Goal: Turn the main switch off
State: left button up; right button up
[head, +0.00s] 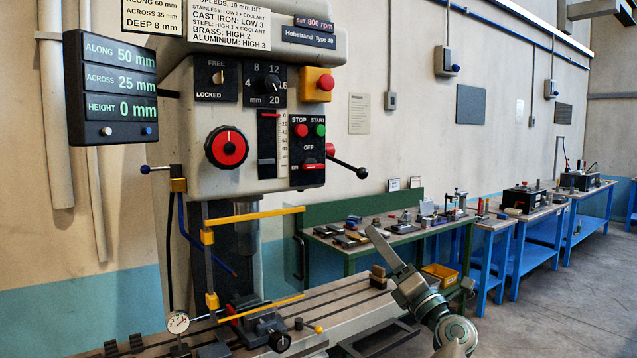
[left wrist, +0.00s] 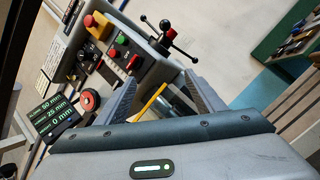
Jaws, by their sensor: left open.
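The main switch (head: 311,164) is a red handle on a black plate at the lower right of the grey drill head's front. OFF is printed above it and ON to its left. The handle looks level, beside ON. My right gripper is not in view.
Red STOP and green START buttons (head: 320,130) sit just above the switch. A black feed lever (head: 348,167) sticks out to its right. A yellow guard bar (head: 255,216) runs below. The slotted table (head: 345,300) lies under the gripper; benches stand behind.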

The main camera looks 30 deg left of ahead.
aim_at(316, 166)
pick_arm(q)
jog(key=s+a+r+n+g+h, duration=0.1)
jog(key=s+r+n+g+h, duration=0.1)
jog(key=r+n, duration=0.3)
jog(key=s+a+r+n+g+h+p, duration=0.1)
jog(key=r+n, duration=0.4)
jog(key=r, duration=0.6)
jog(key=shift+s+r+n+g+h+p, duration=0.35)
jog(key=shift+s+g+h, duration=0.15)
jog(key=shift+s+g, duration=0.35)
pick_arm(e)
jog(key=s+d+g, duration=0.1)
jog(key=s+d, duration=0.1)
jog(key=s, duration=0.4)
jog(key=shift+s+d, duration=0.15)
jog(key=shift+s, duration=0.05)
pick_arm(q)
jog(key=shift+a, duration=0.2)
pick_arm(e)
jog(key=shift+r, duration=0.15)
